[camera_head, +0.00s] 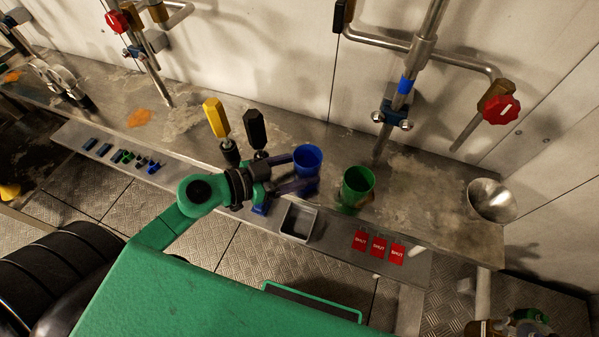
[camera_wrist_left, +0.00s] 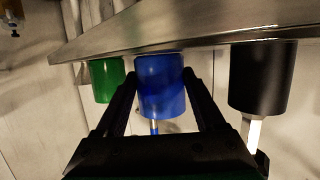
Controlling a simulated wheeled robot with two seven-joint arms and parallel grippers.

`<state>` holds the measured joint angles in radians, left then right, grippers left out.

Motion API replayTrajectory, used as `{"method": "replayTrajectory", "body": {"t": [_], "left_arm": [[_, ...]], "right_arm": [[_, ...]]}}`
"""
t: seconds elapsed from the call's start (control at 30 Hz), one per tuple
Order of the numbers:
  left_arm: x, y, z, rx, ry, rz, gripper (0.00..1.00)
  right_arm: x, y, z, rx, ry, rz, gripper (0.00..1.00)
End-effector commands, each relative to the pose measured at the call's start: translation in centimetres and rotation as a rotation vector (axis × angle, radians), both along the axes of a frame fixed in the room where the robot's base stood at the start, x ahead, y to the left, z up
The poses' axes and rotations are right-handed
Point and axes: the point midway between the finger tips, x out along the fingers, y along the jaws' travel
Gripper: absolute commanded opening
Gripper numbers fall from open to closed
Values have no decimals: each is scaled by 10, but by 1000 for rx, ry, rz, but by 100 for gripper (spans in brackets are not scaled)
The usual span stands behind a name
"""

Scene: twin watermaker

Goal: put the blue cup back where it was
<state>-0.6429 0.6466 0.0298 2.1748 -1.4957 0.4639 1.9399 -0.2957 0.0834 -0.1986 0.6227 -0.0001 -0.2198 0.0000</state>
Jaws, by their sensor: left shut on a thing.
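The blue cup (camera_head: 308,160) is at the steel bench, left of the green cup (camera_head: 357,188). My left gripper (camera_head: 293,172) reaches in from the left with a finger on each side of the blue cup and is shut on it. The left wrist view, which looks upside down, shows the blue cup (camera_wrist_left: 161,85) between the fingers, with the green cup (camera_wrist_left: 107,80) apart to its left. Whether the blue cup's base touches the bench is unclear.
A black-handled tool (camera_head: 255,130) and a yellow-handled one (camera_head: 216,118) stand left of the blue cup. A grey tray (camera_head: 299,220) and red SHUT tags (camera_head: 378,246) lie on the front ledge. A funnel (camera_head: 492,200) is at right. Pipes rise behind.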

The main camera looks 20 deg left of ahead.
Motion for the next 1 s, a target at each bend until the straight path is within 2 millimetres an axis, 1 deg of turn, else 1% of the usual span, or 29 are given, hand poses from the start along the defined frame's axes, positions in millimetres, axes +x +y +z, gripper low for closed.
{"method": "replayTrajectory", "body": {"t": [0.13, 0.27, 0.3, 0.37, 0.4, 0.8, 0.9, 1.0], "left_arm": [[0, 0, 2, 1, -1, 0, 13], [0, 0, -1, -2, 2, 0, 13], [0, 0, -2, -1, 1, -1, 75], [0, 0, -1, 0, 0, -1, 98], [0, 0, -1, 0, 0, -1, 100], [0, 0, -2, 0, 1, 0, 100], [0, 0, 2, 1, 0, 0, 100], [-5, 5, 3, 0, 4, 2, 100]], "right_arm": [[-1, 0, 2, 0, 2, -1, 50], [-3, 0, 1, 0, 5, -1, 50], [-4, 0, 1, 0, 6, -1, 50], [-5, 1, 1, 1, 7, -1, 50], [-5, 1, 1, 2, 7, -1, 50], [-5, 4, 1, 5, 8, 0, 50], [-6, 4, 1, 5, 8, 0, 50], [-6, 4, 0, 5, 9, 1, 50]]}}
